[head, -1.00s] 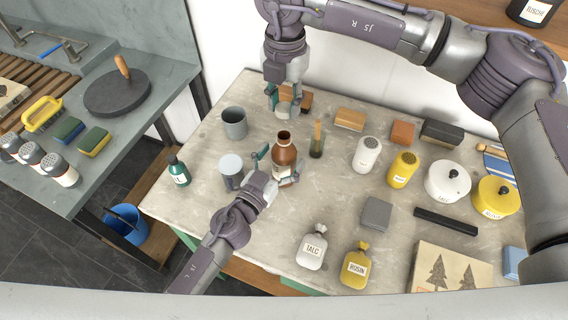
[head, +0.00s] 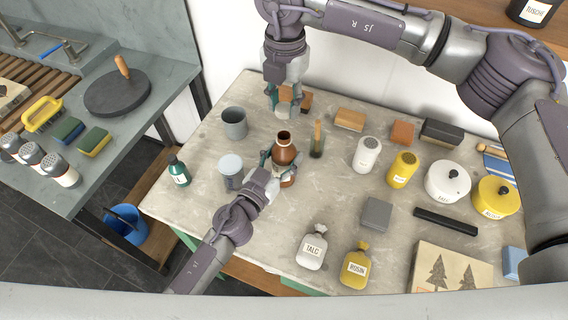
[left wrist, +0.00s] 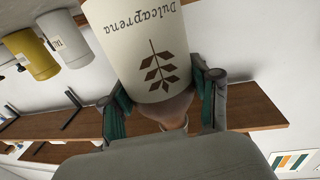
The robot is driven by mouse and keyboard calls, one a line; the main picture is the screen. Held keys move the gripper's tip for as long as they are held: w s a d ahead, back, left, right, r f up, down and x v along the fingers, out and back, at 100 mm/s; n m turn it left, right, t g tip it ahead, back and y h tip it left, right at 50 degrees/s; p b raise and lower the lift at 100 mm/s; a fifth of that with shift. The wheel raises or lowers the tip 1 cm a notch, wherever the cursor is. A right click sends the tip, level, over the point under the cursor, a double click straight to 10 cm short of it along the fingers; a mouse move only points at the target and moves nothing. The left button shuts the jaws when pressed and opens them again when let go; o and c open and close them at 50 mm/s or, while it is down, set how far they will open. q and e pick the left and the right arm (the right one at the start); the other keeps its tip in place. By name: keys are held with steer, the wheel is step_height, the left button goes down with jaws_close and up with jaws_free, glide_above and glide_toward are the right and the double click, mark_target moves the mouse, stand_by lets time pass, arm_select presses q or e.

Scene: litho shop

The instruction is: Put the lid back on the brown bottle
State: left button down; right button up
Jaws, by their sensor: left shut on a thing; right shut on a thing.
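The brown bottle (head: 285,153) stands upright on the grey table, its dark mouth open at the top. My left gripper (head: 279,164) is shut on its body, fingers on both sides. In the left wrist view the bottle's cream label (left wrist: 145,55), with a leaf print and upside-down lettering, lies between the teal finger pads (left wrist: 162,105). My right gripper (head: 285,108) is above the table, beyond the bottle and up in the picture, apart from it. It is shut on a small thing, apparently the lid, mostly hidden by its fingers.
A grey cup (head: 234,123), a grey mug (head: 231,173) and a green bottle (head: 179,172) stand left of the brown bottle. A brush-like upright tool (head: 317,140) stands close on its right. White (head: 367,154) and yellow (head: 402,169) shakers stand farther right.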

glide_toward(283, 152)
steer(key=shift+w+d+f, duration=0.15)
steer(key=shift+w+f, duration=0.6)
steer(key=shift+w, duration=0.25)
steer(key=shift+f, duration=0.9)
steer(key=shift+f, duration=0.55)
